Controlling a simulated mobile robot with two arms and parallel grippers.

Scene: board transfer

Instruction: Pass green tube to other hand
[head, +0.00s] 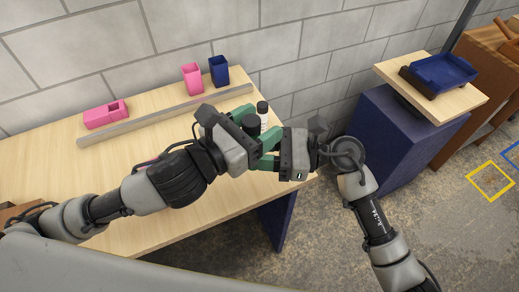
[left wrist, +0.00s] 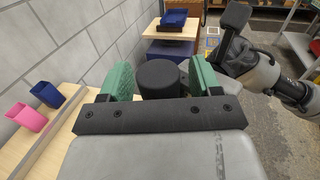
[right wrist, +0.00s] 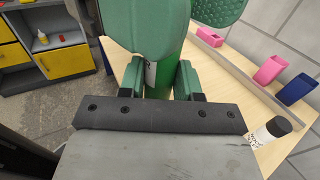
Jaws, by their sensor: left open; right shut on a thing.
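The green tube (right wrist: 163,78) stands between the fingers of my right gripper (right wrist: 160,80), which is shut on it. Its black cap shows in the head view (head: 251,122) and in the left wrist view (left wrist: 161,78). My left gripper (left wrist: 160,82) is open, with one green finger on each side of the cap. In the head view my left gripper (head: 262,137) and right gripper (head: 264,163) meet above the table's right end. The fingers hide most of the tube there; I cannot tell whether the left fingers touch it.
A white bottle with a black cap (head: 263,113) stands close behind the grippers. A blue tray (head: 443,74) sits on a stand at right.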

